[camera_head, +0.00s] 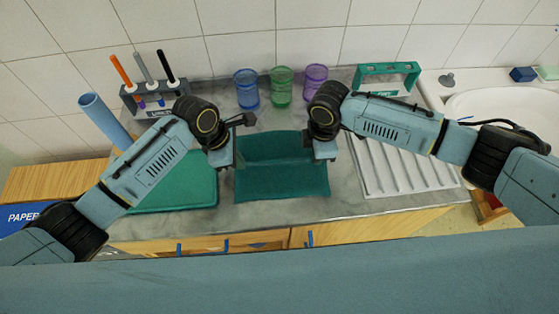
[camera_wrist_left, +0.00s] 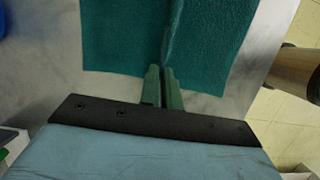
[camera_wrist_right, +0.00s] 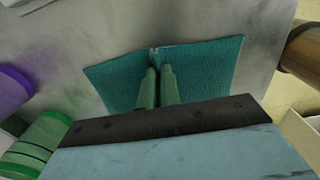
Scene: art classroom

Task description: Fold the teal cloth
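The teal cloth (camera_head: 283,180) lies on the grey counter between my two arms. Its far part looks raised into a band between the grippers. My left gripper (camera_head: 236,160) is at the cloth's left side; in the left wrist view its fingers (camera_wrist_left: 163,72) are close together on a ridge of the cloth (camera_wrist_left: 115,35). My right gripper (camera_head: 318,156) is at the right side; in the right wrist view its fingers (camera_wrist_right: 158,72) are close together on a pinched edge of the cloth (camera_wrist_right: 208,65). The fingertips are partly hidden in the head view.
A green mat (camera_head: 185,190) lies left of the cloth. A blue cup (camera_head: 246,90), a green cup (camera_head: 282,86) and a purple cup (camera_head: 315,76) stand behind. A pen holder (camera_head: 152,98) is back left. A ribbed white drainboard (camera_head: 405,172) and a sink (camera_head: 510,105) are right.

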